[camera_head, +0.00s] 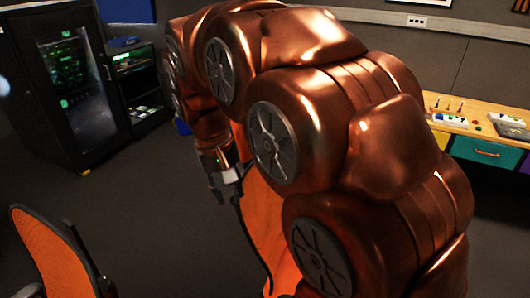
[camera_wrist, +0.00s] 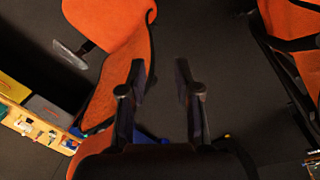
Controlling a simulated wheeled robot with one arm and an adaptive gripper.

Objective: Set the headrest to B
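An orange chair (camera_wrist: 110,85) with a black frame shows at the left in the wrist view, and in the head view an orange part (camera_head: 262,225) shows behind my arm. I cannot tell which part of it is a headrest, and no letter B is visible. My gripper (camera_wrist: 162,75) is open and empty in the wrist view, with a clear gap between its dark fingers. The left finger overlaps the chair's edge in the picture; contact cannot be told. In the head view my gripper (camera_head: 222,183) hangs left of the orange part, partly hidden by my arm.
A second orange chair (camera_head: 48,255) stands at the lower left in the head view. An orange chair (camera_wrist: 300,45) is at the right in the wrist view. A black cabinet (camera_head: 62,85) stands at the back left and a wooden bench (camera_head: 455,118) at the right. Dark floor is free between.

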